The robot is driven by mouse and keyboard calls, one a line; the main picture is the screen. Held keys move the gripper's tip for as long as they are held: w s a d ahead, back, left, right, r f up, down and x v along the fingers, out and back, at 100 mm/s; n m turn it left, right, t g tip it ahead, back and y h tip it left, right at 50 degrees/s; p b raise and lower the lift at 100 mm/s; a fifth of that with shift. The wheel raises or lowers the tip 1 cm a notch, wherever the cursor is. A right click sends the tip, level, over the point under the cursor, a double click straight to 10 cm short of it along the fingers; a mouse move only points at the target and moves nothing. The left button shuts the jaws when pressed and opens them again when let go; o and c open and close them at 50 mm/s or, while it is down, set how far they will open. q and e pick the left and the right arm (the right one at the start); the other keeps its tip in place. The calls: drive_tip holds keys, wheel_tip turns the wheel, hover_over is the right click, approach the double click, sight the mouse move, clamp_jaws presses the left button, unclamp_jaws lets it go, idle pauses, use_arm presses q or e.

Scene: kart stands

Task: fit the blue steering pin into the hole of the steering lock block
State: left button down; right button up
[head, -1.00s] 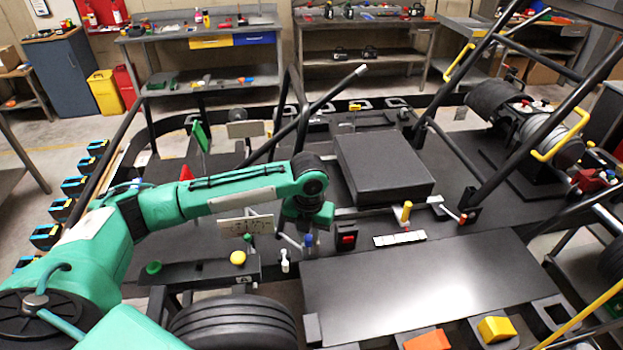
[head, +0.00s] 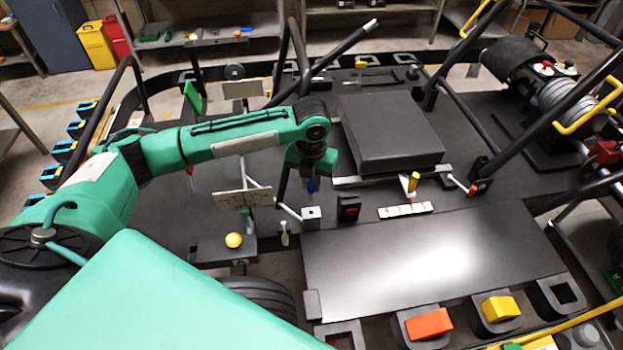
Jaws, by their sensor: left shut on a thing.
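My left gripper (head: 311,175) hangs from the green arm coming in from the left. It is shut on the blue steering pin (head: 311,187), whose lower part shows as a small dark blue piece under the fingers. The rest of the pin is hidden by the gripper. The steering lock block (head: 312,216) is a small light block with a dark hole on top, at the end of a thin light rod. In the picture the pin is just above the block, with a gap between them. My right gripper is not in view.
A large dark box (head: 389,132) lies behind to the right. A bare dark panel (head: 430,260) lies in front.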

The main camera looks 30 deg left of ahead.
sight(312, 192)
use_arm(q)
drive_tip(key=shift+r, duration=0.1)
drive_tip(key=shift+f, duration=0.85)
drive_tip(key=shift+f+b, duration=0.5)
drive_tip(key=shift+f, duration=1)
drive_tip(key=shift+f+b, duration=0.3)
drive_tip(key=shift+f, duration=0.55)
drive_tip(key=shift+f+b, duration=0.3)
drive_tip(key=shift+f, duration=1.25)
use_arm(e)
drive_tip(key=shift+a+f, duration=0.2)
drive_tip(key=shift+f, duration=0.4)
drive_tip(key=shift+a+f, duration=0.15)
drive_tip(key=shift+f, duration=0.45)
use_arm(q)
drive_tip(key=shift+f, duration=0.1)
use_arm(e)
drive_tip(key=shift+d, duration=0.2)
use_arm(q)
drive_tip(key=shift+f, duration=0.2)
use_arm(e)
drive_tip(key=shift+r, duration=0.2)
